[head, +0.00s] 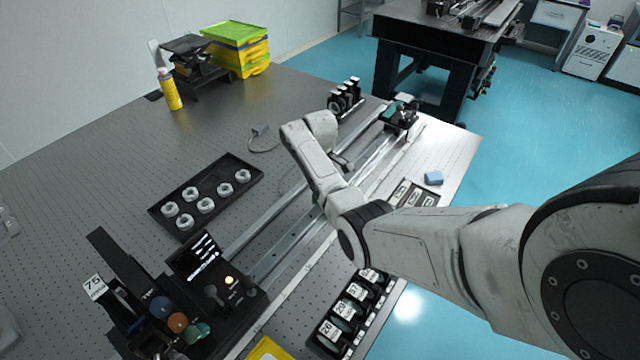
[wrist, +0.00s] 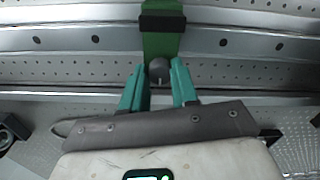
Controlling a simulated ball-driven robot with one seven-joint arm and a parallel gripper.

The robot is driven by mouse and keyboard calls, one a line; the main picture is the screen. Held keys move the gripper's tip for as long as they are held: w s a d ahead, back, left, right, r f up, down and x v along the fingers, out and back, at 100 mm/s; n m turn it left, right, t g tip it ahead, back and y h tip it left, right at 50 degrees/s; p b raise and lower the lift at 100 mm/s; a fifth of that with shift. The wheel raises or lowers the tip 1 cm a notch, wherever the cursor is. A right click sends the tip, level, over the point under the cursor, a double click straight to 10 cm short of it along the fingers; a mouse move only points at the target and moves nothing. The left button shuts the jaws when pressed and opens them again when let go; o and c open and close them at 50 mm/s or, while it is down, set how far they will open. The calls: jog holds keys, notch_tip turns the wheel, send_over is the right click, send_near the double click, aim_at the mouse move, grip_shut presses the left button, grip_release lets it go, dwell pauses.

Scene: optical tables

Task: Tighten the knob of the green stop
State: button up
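In the wrist view the green stop (wrist: 161,46) sits across the metal rail, with a dark band over its upper part. Its dark round knob (wrist: 158,68) faces my gripper. My gripper (wrist: 158,75) has two teal fingers, one on each side of the knob. The fingers are open, and gaps show between them and the knob. In the head view my arm reaches over the rails (head: 265,228), and my fingers cannot be made out there. I cannot pick out the stop for sure in that view.
A black tray (head: 157,210) of several white rings lies left of the rails. A black device with a lit screen (head: 200,260) stands at the near rail end. Labelled black holders (head: 328,331) stand at the right.

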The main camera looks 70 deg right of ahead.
jog(key=o, duration=0.4)
jog(key=shift+o, duration=0.2)
notch_tip(320, 180, up, 11)
jog(key=b, duration=0.1)
dwell(0.3)
jog(key=shift+f, duration=0.15)
dwell(0.4)
